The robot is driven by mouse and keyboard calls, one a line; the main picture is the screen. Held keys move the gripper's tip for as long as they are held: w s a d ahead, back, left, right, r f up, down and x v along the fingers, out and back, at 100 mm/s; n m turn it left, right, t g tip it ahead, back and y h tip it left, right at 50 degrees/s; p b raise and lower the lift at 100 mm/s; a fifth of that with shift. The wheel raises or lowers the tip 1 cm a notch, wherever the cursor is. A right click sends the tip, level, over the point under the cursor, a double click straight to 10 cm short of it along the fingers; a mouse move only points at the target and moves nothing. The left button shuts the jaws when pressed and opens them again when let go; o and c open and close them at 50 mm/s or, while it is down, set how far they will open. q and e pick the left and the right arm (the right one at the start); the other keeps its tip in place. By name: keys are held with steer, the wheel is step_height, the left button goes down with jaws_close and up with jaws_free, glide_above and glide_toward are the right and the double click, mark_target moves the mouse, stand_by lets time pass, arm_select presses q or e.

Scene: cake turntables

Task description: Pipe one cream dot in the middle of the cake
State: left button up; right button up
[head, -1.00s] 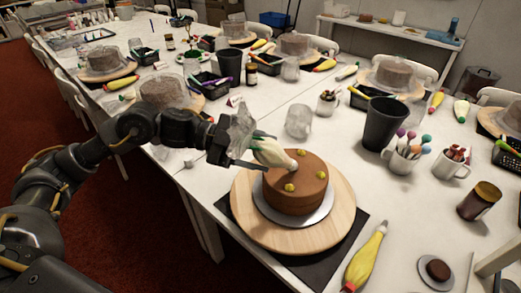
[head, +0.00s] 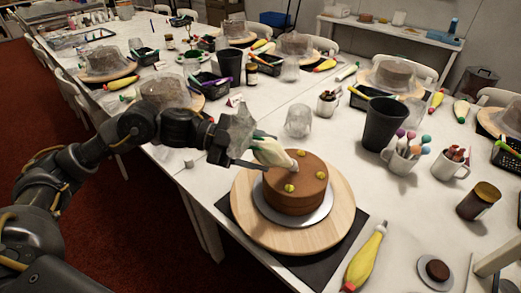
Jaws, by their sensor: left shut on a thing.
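The brown cake (head: 298,200) stands on a silver board on a round wooden turntable (head: 335,222). Several small yellow dots sit near the edge of its top, one of them at the front (head: 289,188). My left gripper (head: 243,150) is shut on a cream-coloured piping bag (head: 273,153) with some green near the jaws. The bag is tilted, its tip pointing right and down over the left-middle part of the cake top. I cannot tell whether the tip touches the cake. The bag hides part of the top. My right gripper is not in view.
A dark mat (head: 345,245) lies under the turntable. A yellow piping bag (head: 365,258) lies to its right, near a small brown cake on a saucer (head: 435,273). A black cup (head: 381,124), a mug of coloured sticks (head: 401,158) and a jar (head: 478,201) stand behind and right.

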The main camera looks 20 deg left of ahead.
arm_select(q)
steer(key=shift+r, duration=0.25)
stand_by(0.6)
steer(key=o, duration=0.5)
steer(key=shift+c, duration=0.8)
steer(key=shift+r+p, duration=0.1)
steer(key=shift+p, duration=0.25)
steer(key=shift+r+p, duration=1.45)
